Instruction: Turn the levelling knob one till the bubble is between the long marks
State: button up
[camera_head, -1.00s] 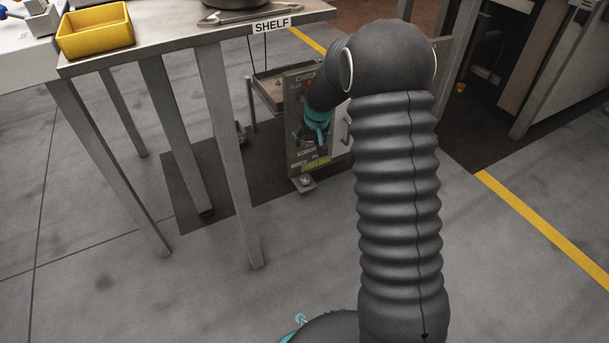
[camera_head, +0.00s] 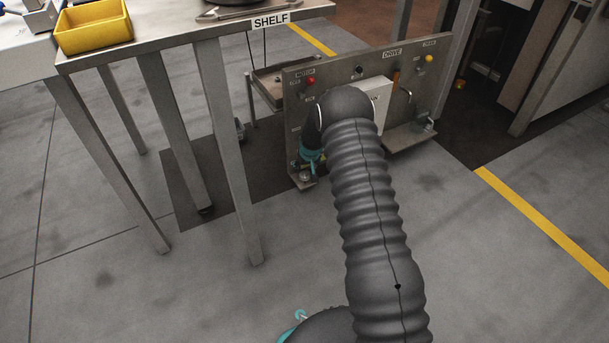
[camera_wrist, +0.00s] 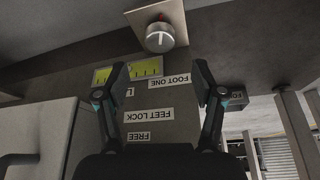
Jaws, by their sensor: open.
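In the wrist view a silver round knob (camera_wrist: 160,38) with a red mark sits on a light plate, beyond my fingertips. A label reading FOOT ONE (camera_wrist: 170,80) lies close to it. A yellow-green level vial (camera_wrist: 140,70) with dark marks is beside the label, partly behind the left finger; I cannot make out the bubble. My gripper (camera_wrist: 160,84) is open and empty, its fingers either side of the label and short of the knob. In the head view my wrist is low at the left end of the panel (camera_head: 340,68), and my arm hides the fingers.
FEET LOCK (camera_wrist: 147,112) and FREE (camera_wrist: 139,136) labels are on the panel. A pale box (camera_wrist: 38,135) with a dark handle is left in the wrist view. The shelf table (camera_head: 165,48) with a yellow bin (camera_head: 94,42) stands left of the panel. Open floor lies in front.

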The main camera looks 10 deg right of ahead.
aim_at(304, 174)
jog(key=b+x, duration=0.1)
jog(key=x, duration=0.7)
jog(key=shift+c, duration=0.3)
jog(key=c, duration=1.1)
